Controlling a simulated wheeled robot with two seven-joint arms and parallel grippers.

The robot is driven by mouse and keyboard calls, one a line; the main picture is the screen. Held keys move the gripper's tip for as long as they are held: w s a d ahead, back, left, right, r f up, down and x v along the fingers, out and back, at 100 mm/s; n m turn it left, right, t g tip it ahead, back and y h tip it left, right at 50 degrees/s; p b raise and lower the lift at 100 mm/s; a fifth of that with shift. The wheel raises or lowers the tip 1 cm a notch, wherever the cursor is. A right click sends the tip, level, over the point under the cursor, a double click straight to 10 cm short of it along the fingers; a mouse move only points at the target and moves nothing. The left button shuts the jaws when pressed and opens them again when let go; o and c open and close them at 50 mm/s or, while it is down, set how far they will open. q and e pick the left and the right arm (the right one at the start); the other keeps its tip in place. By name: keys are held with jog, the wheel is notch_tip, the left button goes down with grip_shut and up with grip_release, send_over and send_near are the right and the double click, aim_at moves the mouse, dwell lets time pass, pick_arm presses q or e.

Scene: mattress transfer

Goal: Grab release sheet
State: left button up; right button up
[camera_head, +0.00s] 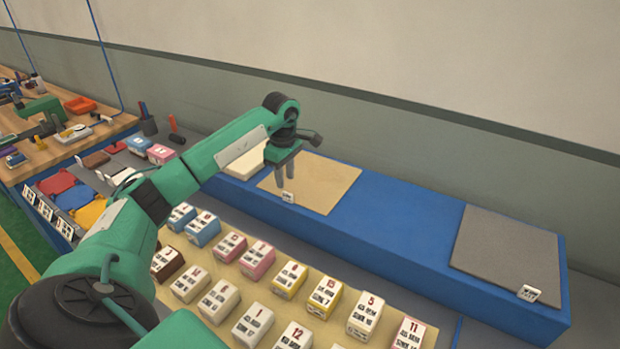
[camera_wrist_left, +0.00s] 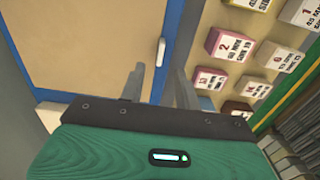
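A flat tan sheet (camera_head: 334,186) lies on the long blue bench, with a small white label (camera_head: 288,197) at its front edge. A flat grey sheet (camera_head: 506,258) lies at the bench's right end with its own label. I cannot read which is the release sheet. My left gripper (camera_head: 286,184) points down over the left part of the tan sheet, near the label. In the left wrist view its fingers (camera_wrist_left: 160,88) are apart and nothing shows between them. The tan sheet (camera_wrist_left: 100,40) fills the upper left there. My right gripper is not in view.
The blue bench (camera_head: 400,222) is bare between the sheets. A cream block (camera_head: 246,160) lies left of the tan sheet. Several numbered boxes (camera_head: 258,259) stand in rows in front of the bench. A wooden worktable (camera_head: 50,150) with tools is at far left.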

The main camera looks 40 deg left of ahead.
aim_at(287, 193)
pick_arm(q)
jog(key=shift+d+f+p, duration=0.2)
jog(key=shift+f+p, duration=0.3)
jog(key=shift+f, duration=0.05)
notch_tip(287, 193, down, 3)
jog(key=shift+f+p, duration=0.1)
jog(key=shift+p, duration=0.65)
jog(key=shift+f, duration=0.4)
grip_shut()
